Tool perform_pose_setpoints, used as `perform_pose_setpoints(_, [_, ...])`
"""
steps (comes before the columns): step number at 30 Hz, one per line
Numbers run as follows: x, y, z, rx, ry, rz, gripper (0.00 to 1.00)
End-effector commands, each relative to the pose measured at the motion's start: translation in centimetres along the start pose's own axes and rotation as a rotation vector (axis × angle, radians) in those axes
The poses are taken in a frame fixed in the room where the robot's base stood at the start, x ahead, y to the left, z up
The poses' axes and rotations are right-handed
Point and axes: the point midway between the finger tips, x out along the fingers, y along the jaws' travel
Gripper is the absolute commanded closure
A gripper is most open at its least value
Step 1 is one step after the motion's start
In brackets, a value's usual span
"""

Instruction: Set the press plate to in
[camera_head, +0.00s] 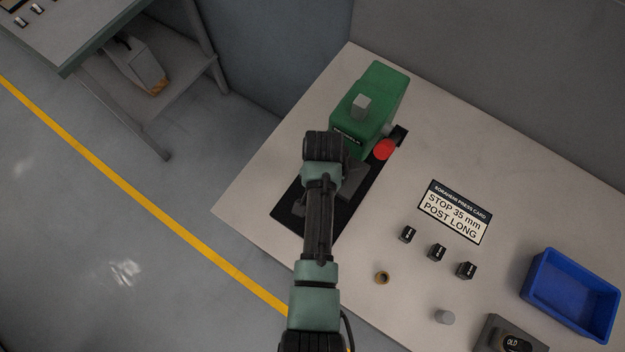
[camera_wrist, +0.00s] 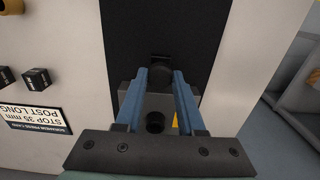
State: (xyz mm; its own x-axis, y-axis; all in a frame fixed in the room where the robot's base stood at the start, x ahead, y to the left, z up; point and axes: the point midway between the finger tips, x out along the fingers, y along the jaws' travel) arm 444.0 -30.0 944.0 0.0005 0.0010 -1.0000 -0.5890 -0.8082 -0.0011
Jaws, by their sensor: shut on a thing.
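The green press (camera_head: 372,105) stands on a long black base (camera_head: 288,217) on the bench. The press plate (camera_head: 352,183) is a grey slab on this base, in front of the press and partly hidden by my arm. In the wrist view the plate (camera_wrist: 130,98) lies under my fingers, with a dark round hole in its top. A black knob (camera_wrist: 160,68) shows at its far end, between my fingertips. My gripper (camera_wrist: 159,78) has its blue fingers shut on this knob. In the head view my arm hides the fingertips.
A red button (camera_head: 385,149) is beside the press. A press card (camera_head: 455,212), several small black blocks (camera_head: 437,252), a brass ring (camera_head: 382,277), a grey cylinder (camera_head: 444,317) and a blue bin (camera_head: 573,292) lie to the right. The bench's left edge is near the base.

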Motion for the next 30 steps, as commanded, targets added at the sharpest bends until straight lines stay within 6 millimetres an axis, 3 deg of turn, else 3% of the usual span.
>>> perform_pose_setpoints(11, [0.1, 0.0, -0.2, -0.001, -0.004, 0.001, 1.00])
perform_pose_setpoints(12, [0.1, 0.0, -0.2, -0.002, -0.004, 0.001, 0.55])
perform_pose_setpoints(16, [0.2, 0.0, -0.1, -0.002, -0.004, 0.001, 0.32])
perform_pose_setpoints(26, [0.0, 0.0, -0.1, -0.002, -0.004, 0.001, 0.32])
perform_pose_setpoints(30, [-1.1, 0.0, -0.2, -0.002, -0.002, 0.000, 0.32])
